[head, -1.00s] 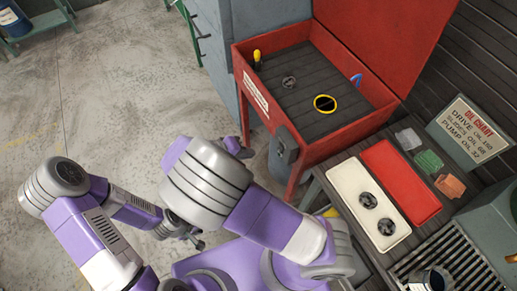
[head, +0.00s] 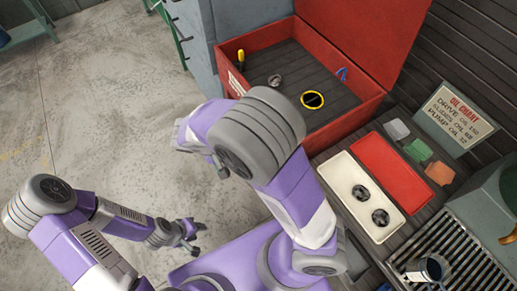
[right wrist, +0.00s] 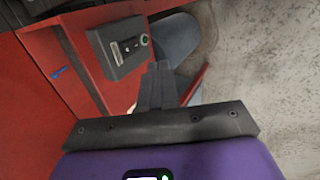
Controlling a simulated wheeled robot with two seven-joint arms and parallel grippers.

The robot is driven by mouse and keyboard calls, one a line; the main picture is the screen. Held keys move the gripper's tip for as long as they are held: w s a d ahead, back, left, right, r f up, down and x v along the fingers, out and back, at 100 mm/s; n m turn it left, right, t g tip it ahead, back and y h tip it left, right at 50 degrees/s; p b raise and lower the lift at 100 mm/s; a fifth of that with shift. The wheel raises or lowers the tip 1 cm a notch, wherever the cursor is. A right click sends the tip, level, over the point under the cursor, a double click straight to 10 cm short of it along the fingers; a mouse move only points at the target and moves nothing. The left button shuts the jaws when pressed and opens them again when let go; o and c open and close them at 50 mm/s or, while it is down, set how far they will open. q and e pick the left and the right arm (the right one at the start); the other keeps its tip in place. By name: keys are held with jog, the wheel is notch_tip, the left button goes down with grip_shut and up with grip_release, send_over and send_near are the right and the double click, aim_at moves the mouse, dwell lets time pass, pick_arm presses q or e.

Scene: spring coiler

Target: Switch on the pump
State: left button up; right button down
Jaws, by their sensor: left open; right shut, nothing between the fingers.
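A dark grey control box (right wrist: 118,48) is fixed to the side of the red washer tank (right wrist: 80,52) in the right wrist view. Its face carries a round knob (right wrist: 144,40) and small pale marks; their setting is too small to tell. My right gripper (right wrist: 160,68) is shut and empty, its fingers beside the box's lower right corner in the picture; I cannot tell whether they touch it. In the head view my right arm hides the box. My left gripper (head: 190,232) is open and empty, low over the floor, away from the tank.
The red tank (head: 345,128) stands open with its lid up. Right of it, a bench holds a cream tray (head: 345,208) with two round parts, a red tray (head: 392,175) and a cup (head: 430,268). A grey cabinet (head: 190,45) stands left.

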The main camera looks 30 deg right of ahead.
jog(key=shift+w+d+r+y+b, duration=0.1)
jog(key=shift+d+r+y+b, duration=0.15)
jog(key=shift+d+r+y, duration=0.4)
jog(key=shift+w+d+r+y+b, duration=0.1)
jog(key=shift+d+r+y+b, duration=0.25)
jog(key=shift+d+y, duration=0.35)
jog(key=d+f+b, duration=0.4)
jog(key=d+f, duration=0.3)
jog(key=f, duration=0.3)
jog(key=shift+w+d, duration=0.15)
jog(key=shift+w, duration=0.25)
